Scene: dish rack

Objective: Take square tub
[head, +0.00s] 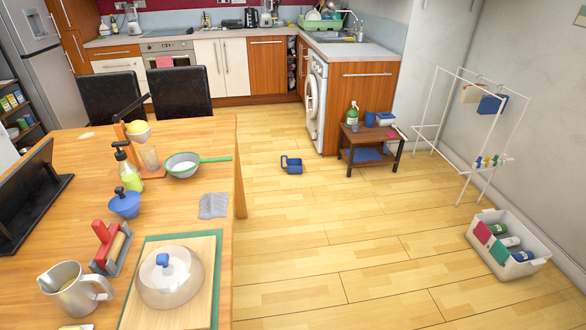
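My gripper is not in the head view. A white, roughly square-cornered open tub (528,268) stands on the wood floor at the far right. It holds bottles with green caps (496,229), a blue-capped bottle (522,256) and pink and green flat items at its left side (484,232). No other thing clearly looks like a square tub. A blue item (366,154) lies on the lower shelf of the small side table, too small to make out.
A wooden table (90,145) fills the left, with a domed cutting board, jug, pan and bottles. A blue container (291,166) lies on the floor. The side table (372,137) and white drying rack (463,120) stand behind the tub.

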